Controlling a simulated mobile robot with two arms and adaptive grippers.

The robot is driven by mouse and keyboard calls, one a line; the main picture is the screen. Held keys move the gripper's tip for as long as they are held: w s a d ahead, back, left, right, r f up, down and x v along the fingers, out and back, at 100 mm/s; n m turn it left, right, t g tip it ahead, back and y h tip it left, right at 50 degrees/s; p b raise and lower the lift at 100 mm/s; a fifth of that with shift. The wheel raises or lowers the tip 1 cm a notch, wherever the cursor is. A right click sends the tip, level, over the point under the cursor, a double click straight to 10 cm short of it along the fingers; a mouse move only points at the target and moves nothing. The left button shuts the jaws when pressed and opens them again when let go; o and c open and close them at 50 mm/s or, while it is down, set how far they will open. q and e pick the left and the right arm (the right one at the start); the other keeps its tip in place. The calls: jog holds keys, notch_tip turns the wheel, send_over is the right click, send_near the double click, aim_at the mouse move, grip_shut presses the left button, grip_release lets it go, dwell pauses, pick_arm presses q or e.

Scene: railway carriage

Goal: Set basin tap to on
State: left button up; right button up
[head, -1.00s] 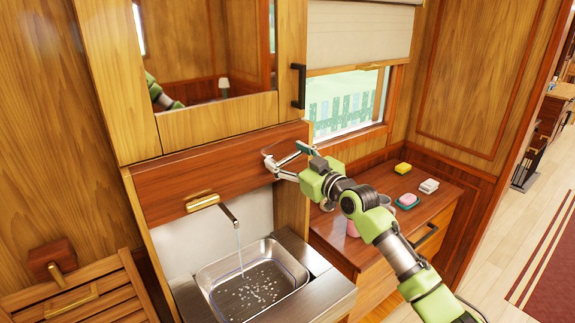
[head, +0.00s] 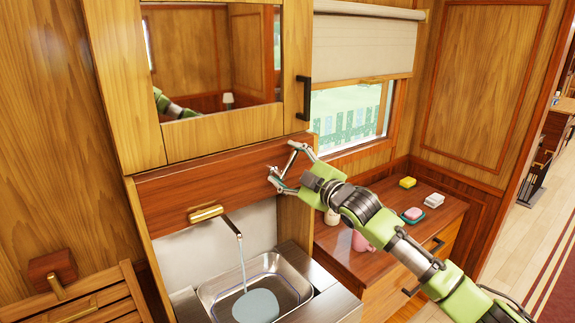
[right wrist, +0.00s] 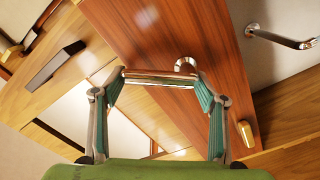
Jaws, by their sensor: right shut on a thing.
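The basin tap's metal spout (head: 232,226) sticks out below a reddish wood panel (head: 170,185), and a thin stream of water (head: 243,262) runs from it. The steel basin (head: 300,275) below holds a pale pool of water (head: 256,305). My right gripper (head: 281,165) is at the right end of the panel, up and right of the spout. In the right wrist view its fingers (right wrist: 160,78) are shut on a chrome bar (right wrist: 160,81). A curved chrome piece (right wrist: 185,64) shows just beyond it. The spout is at upper right there. My left gripper is out of view.
A mirror cabinet (head: 130,100) with a dark handle (head: 303,99) hangs above. A counter (head: 440,215) at right holds a yellow sponge (head: 407,182), a soap dish (head: 412,215) and a pink cup (head: 362,241). Slatted wood (head: 85,300) stands at left.

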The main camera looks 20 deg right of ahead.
jog(key=shift+r, duration=0.15)
dwell(0.3)
jog(key=o, duration=1.6)
jog(key=shift+s+d, duration=0.1)
jog(key=shift+s, duration=0.2)
jog(key=v, duration=1.1)
jog(key=shift+s+d, duration=0.1)
jog(key=shift+s, duration=0.1)
